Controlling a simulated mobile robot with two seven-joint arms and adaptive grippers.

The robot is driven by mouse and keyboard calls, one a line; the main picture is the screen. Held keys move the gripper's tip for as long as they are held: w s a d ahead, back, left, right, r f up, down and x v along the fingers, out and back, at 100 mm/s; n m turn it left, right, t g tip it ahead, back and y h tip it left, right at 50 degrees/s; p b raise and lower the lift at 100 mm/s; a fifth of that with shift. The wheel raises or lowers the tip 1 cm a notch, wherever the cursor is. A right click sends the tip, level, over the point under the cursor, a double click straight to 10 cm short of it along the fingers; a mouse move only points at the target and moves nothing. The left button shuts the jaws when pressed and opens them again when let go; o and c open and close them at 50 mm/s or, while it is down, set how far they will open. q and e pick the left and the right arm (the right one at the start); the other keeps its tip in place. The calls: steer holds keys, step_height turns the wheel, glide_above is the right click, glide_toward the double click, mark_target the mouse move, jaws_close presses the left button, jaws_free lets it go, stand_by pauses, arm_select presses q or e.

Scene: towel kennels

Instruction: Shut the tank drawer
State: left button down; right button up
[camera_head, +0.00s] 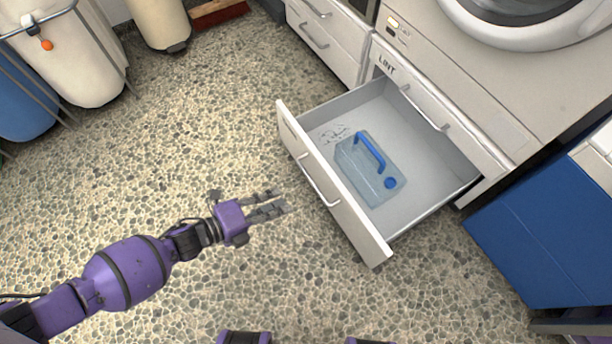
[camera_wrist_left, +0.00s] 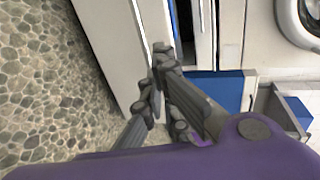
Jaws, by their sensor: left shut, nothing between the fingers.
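The tank drawer (camera_head: 335,185) stands pulled well out from under the white machine in the head view. A clear tank (camera_head: 362,170) with a blue handle and a blue cap lies inside it. The drawer front carries a long bar handle (camera_head: 318,180). My left gripper (camera_head: 278,203) is shut and empty, over the floor just left of the drawer front. A gap shows between its fingertips and the handle in the head view. Its fingers also show in the left wrist view (camera_wrist_left: 158,85), beside pale panels. My right gripper is not in view.
A washer (camera_head: 530,20) stands above the drawer housing labelled LINT (camera_head: 387,65). A blue cabinet (camera_head: 545,235) stands to the right of the drawer. Bins (camera_head: 75,60) stand at the upper left. The speckled floor (camera_head: 190,150) left of the drawer is clear.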

arm_select(q)
steer(key=b, duration=0.2)
glide_toward(330, 179)
steer(key=b+x, duration=0.1)
steer(key=x, duration=0.1)
steer(key=b+x, duration=0.1)
steer(key=x, duration=0.2)
steer(key=shift+d+f+b, duration=0.15)
steer(key=shift+f+b, duration=0.2)
steer(key=shift+f, duration=0.1)
steer(key=shift+w+d+r, duration=0.1)
steer(key=shift+w+d, duration=0.25)
steer(key=shift+d, duration=0.05)
steer(key=shift+w+r, duration=0.1)
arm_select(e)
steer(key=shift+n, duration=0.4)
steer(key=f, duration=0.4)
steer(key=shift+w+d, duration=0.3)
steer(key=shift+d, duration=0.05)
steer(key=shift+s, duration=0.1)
arm_select(q)
steer(key=shift+d, duration=0.1)
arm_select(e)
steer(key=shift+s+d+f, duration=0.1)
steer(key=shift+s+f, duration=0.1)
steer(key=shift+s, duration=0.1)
